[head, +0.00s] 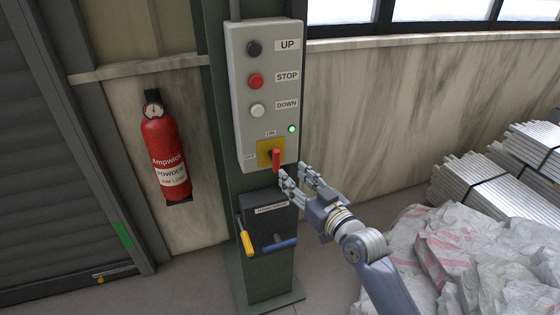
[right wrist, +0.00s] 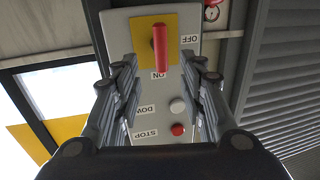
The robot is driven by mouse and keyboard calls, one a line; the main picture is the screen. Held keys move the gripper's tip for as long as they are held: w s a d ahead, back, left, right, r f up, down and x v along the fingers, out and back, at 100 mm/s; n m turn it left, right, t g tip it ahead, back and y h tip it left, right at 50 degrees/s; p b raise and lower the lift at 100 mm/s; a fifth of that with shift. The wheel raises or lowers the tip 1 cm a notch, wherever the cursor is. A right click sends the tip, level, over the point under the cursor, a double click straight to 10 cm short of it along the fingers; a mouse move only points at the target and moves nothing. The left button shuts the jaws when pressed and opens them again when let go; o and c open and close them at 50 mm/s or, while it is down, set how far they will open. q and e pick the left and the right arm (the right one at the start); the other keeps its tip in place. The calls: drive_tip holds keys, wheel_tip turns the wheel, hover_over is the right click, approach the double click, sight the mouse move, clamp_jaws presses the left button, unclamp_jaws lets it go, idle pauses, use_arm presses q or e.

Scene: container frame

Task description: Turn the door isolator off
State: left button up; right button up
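The door isolator is a red handle (head: 276,160) on a yellow plate (head: 264,153), low on the grey control box (head: 235,100). The handle stands upright, in line with the ON label (head: 270,133); the OFF label (head: 249,157) is to its left. My right gripper (head: 294,174) is just right of and below the handle, open and empty. In the right wrist view, upside down, the red handle (right wrist: 161,50) lies beyond and between the spread fingers; I cannot tell whether they touch it. My left gripper is out of view.
UP, STOP and DOWN buttons (head: 257,110) and a lit green lamp (head: 292,128) are above. A black box (head: 266,225) with yellow and blue levers is below. A fire extinguisher (head: 163,150) hangs left. Sacks (head: 460,255) and metal bundles (head: 480,180) lie right.

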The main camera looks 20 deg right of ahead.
sight(278, 161)
drive_tip(key=p+x, duration=0.1)
drive_tip(key=x, duration=0.7)
clamp_jaws()
